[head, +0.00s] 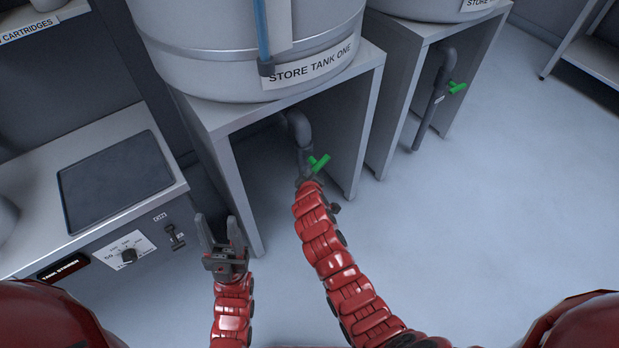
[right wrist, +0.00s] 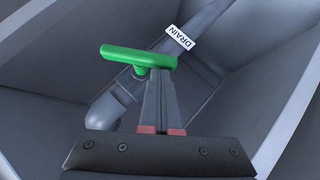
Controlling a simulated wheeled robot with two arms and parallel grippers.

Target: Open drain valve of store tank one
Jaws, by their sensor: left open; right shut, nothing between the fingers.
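Store tank one (head: 230,50) is a large grey tank with a "STORE TANK ONE" label, standing on an open-fronted stand. A grey drain pipe (head: 299,127) curves down beneath it and carries a green valve handle (head: 319,162). In the right wrist view the green handle (right wrist: 138,57) lies roughly crosswise, near a "DRAIN" tag (right wrist: 181,37). My right gripper (right wrist: 158,75) is shut and empty, its fingertips right at the handle; I cannot tell whether they touch it. In the head view its fingers are largely hidden at the valve. My left gripper (head: 221,228) is open and empty, left of the pipe.
A second tank's stand (head: 400,95) on the right has its own pipe and green handle (head: 457,87). A counter (head: 85,190) with a dark plate, a knob and a switch is at the left. The floor (head: 500,200) at the right is clear.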

